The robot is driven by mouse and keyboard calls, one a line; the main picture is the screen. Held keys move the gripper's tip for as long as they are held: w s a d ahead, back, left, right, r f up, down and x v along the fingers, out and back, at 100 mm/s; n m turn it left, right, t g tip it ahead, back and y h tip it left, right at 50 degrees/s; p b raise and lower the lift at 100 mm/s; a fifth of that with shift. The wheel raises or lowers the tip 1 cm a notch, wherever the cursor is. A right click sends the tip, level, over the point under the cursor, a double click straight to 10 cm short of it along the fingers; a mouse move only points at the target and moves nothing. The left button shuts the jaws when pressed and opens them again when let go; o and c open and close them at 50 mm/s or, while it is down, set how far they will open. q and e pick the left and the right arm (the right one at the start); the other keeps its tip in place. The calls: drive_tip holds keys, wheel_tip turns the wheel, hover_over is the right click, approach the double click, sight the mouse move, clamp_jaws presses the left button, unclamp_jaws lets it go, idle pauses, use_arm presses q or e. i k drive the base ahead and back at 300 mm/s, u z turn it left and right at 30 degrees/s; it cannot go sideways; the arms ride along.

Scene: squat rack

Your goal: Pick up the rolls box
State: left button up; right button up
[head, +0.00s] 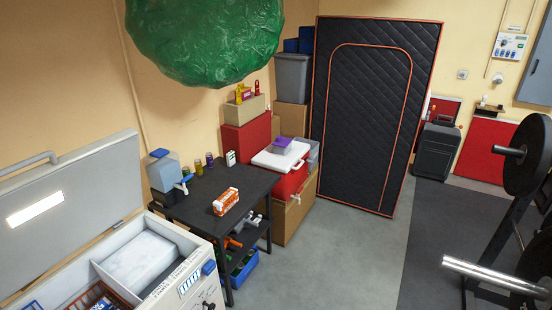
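An orange and white box (226,201), which looks like the rolls box, lies on the top of a dark table (203,214), near its front right edge. Its printing is too small to read. Nothing touches it from above. Neither of my grippers shows in the head view.
A water container (166,172), small jars and a white carton (230,158) stand along the table's back. An open chest freezer (150,262) is at front left, a red cooler (290,184) to the right. A rack with a barbell (500,276) stands far right. Grey floor between is clear.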

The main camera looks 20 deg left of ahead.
sight(223, 205)
drive_tip(key=i, duration=2.9)
drive_tip(key=u, duration=2.3)
